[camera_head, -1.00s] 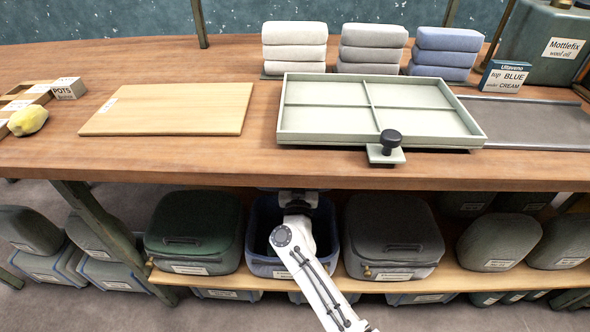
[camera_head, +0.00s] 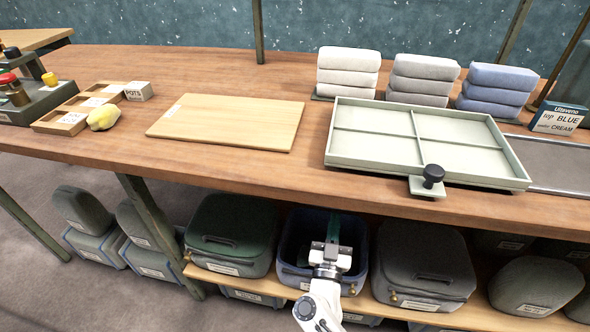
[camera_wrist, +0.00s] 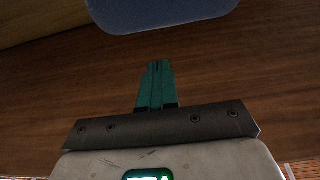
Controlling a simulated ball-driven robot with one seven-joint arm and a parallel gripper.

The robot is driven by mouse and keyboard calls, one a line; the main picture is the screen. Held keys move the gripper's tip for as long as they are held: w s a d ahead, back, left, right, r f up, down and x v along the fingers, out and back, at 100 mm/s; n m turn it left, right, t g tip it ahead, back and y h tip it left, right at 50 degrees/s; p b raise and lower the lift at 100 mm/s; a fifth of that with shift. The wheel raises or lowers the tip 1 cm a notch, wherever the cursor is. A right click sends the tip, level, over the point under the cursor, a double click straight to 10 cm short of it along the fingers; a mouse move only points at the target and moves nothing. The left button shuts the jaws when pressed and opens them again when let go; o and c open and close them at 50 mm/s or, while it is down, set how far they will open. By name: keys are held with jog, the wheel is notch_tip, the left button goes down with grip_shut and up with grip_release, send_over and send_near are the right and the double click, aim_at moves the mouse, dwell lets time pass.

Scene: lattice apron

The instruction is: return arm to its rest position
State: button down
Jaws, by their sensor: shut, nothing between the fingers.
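My gripper (camera_head: 334,230) is in front of and over the open dark blue bin (camera_head: 296,270) on the lower shelf, below the worktop's front edge. Its teal fingers point away from me, toward the bin's opening. In the wrist view my gripper (camera_wrist: 157,70) has its two teal fingers together, with nothing between them. Dark wood fills much of that view. A rounded blue-grey thing (camera_wrist: 160,12) lies beyond the fingertips; I cannot tell what it is. The inside of the blue bin is mostly hidden by my gripper and shadow.
The wooden worktop (camera_head: 290,185) overhangs the shelf. A green-lidded bin (camera_head: 232,235) and a dark grey bin (camera_head: 422,265) flank the blue one closely. A divided tray (camera_head: 420,145) with a black knob and a cutting board (camera_head: 228,122) lie above.

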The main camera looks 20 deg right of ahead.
jog(key=w+a+r+n+t+y, duration=0.1)
jog(key=a+n+t+y, duration=0.2)
jog(key=a+n+y, duration=0.6)
jog(key=s+a+f+n+g+y, duration=0.1)
jog(key=s+f+n+g+y, duration=0.1)
jog(key=s+f+g+y, duration=0.45)
jog(key=s+d+m+g+h, duration=0.1)
jog(key=s+d+g, duration=0.25)
jog(key=s, duration=0.45)
jog(key=s+d+f+m+g+h, duration=0.1)
jog(key=s+d+m+g, duration=0.1)
jog(key=s+g, duration=0.45)
jog(key=s+d+m+g+h, duration=0.1)
jog(key=s+d+g, duration=0.1)
jog(key=s, duration=0.7)
notch_tip(320, 180, up, 17)
jog(key=s+p, duration=0.1)
jog(key=p, duration=1.5)
jog(key=shift+s+d+f+g, duration=0.15)
jog(key=shift+s+d+g, duration=0.15)
jog(key=shift+s+g, duration=0.15)
